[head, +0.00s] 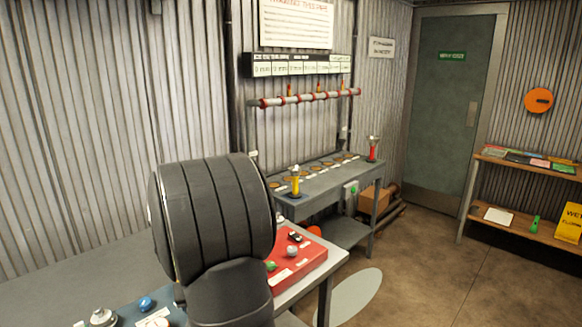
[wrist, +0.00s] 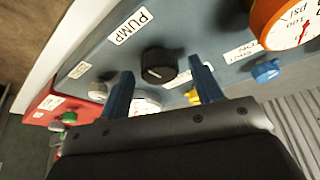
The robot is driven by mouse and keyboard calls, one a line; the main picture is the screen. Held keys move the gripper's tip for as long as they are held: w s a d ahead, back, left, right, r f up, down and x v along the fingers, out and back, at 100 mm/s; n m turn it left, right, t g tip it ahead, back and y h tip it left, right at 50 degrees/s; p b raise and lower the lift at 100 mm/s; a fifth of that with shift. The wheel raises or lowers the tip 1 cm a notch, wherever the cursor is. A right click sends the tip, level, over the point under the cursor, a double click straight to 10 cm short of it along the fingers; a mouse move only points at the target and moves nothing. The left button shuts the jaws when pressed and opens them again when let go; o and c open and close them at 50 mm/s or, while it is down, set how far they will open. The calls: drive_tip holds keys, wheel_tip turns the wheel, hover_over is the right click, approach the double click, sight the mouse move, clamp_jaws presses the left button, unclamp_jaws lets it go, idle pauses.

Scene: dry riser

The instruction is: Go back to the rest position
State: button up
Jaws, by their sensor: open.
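My gripper (wrist: 161,68) is open in the wrist view, its two blue fingers apart with nothing held between them. A black knob (wrist: 157,64) on a blue-grey panel (wrist: 205,25) shows just beyond the gap between the fingertips, beside a PUMP label (wrist: 130,27). I see no contact with it, but the distance is hard to tell. A white round part shows between the fingers, partly hidden by my gripper. In the head view my dark arm fills the lower middle and the gripper is hidden.
An orange-rimmed gauge (wrist: 287,20), a blue valve knob (wrist: 266,70) and a yellow part (wrist: 193,96) are close to the fingers. A red panel (head: 312,262) adjoins. A grey bench (head: 330,180) with a yellow-bodied fitting (head: 295,183) stands behind. Floor is open at right.

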drive_tip(key=shift+r, duration=0.1)
idle(0.3)
drive_tip(key=v, duration=1.7)
drive_tip(key=x, duration=1.7)
drive_tip(key=shift+f, duration=0.3)
drive_tip(key=shift+d+r+n, duration=0.1)
drive_tip(key=shift+r+n, duration=0.05)
drive_tip(key=shift+n, duration=0.35)
drive_tip(key=shift+n+y, duration=0.4)
drive_tip(key=shift+n, duration=0.4)
drive_tip(key=v, duration=1.7)
drive_tip(key=shift+w, duration=0.4)
drive_tip(key=shift+r, duration=0.15)
